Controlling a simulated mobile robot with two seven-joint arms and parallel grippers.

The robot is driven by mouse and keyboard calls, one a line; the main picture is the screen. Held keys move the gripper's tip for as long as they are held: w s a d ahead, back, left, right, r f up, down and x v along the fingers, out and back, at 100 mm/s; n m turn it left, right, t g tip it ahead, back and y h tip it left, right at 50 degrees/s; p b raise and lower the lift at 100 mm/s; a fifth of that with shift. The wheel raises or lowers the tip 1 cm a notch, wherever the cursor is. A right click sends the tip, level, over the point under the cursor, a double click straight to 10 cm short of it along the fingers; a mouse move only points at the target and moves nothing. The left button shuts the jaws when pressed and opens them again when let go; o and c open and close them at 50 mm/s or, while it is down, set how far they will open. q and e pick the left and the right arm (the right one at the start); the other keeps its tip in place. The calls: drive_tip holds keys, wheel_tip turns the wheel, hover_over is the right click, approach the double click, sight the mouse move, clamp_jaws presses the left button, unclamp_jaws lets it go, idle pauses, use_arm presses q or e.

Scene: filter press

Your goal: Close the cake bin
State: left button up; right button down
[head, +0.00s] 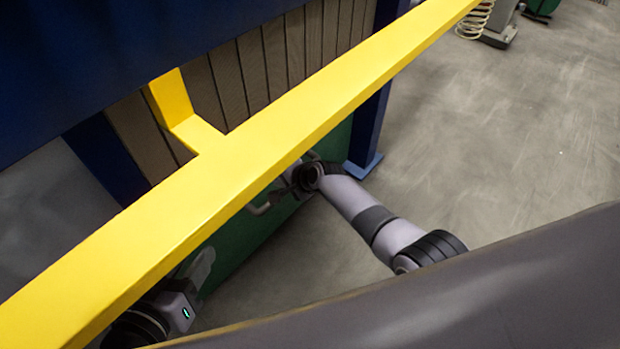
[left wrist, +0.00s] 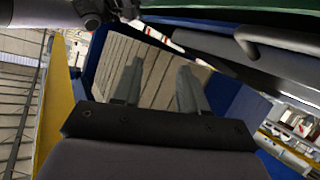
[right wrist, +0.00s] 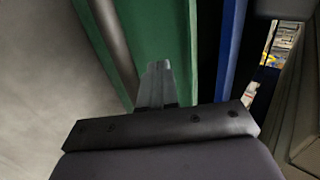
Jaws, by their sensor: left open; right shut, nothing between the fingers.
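The green cake bin (head: 235,245) stands under the filter press, partly hidden by the yellow bar. A grey handle (head: 262,208) shows on its front. The handle also shows at the upper right of the left wrist view (left wrist: 262,48). My left gripper (head: 203,268) is low at the left, beside the bin; its two fingers stand apart and empty in the left wrist view (left wrist: 160,85). My right gripper (head: 291,178) is near the bin's far end, partly behind the bar. In the right wrist view its fingers (right wrist: 158,70) are together in front of green surface (right wrist: 162,28), with nothing between them. Contact cannot be told.
A long yellow bar (head: 240,150) crosses in front of the press and hides part of the bin. A blue post (head: 369,130) stands on a foot plate at the bin's far end. Pale filter plates (head: 275,60) hang above.

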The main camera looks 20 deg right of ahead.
use_arm(q)
drive_tip(key=s+a+g+y+p, duration=0.1)
drive_tip(key=s+a+y+p, duration=0.2)
drive_tip(key=a+p, duration=0.2)
drive_tip(key=shift+a+f+p, duration=0.15)
drive_tip(key=shift+p, duration=1.3)
use_arm(e)
drive_tip(key=v, duration=1.1)
drive_tip(key=shift+s+d+f, duration=0.25)
drive_tip(key=shift+s+f, duration=0.05)
drive_tip(key=shift+f, duration=0.1)
use_arm(q)
drive_tip(key=shift+s, duration=0.1)
